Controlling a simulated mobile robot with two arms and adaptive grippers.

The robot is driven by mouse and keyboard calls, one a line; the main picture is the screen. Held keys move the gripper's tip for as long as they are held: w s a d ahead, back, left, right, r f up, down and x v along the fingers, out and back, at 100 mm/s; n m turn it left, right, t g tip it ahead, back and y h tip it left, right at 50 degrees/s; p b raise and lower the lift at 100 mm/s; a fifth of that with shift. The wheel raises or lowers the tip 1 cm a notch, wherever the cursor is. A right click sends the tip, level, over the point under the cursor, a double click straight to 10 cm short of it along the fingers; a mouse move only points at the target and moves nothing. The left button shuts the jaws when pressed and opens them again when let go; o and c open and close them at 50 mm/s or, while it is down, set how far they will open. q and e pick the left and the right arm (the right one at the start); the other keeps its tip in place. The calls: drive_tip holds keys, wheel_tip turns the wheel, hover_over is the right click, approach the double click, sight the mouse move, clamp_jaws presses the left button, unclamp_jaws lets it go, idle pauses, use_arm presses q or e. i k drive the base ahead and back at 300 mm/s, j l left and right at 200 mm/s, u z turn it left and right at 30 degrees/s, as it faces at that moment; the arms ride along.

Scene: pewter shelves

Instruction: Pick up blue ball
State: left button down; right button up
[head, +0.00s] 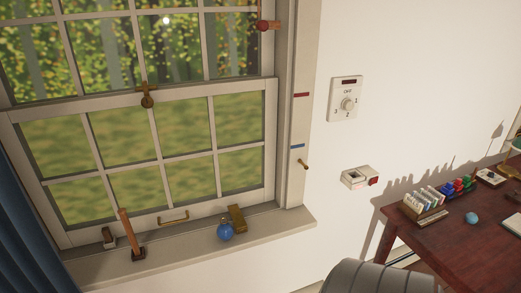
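A blue ball (225,231) rests on the window sill (286,226), in front of the sash window. It sits right beside a brass-coloured block (237,218), and I cannot tell whether they touch. Neither of my grippers is in view.
A hammer-like tool (129,233) with an orange-brown handle stands on the sill to the left. A blue curtain (28,235) hangs at the far left. A dark red desk (450,247) at right holds several small items. A grey rounded shape (375,279) stands at the bottom.

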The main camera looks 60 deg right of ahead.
sight(225, 232)
drive_tip(key=z, duration=1.5)
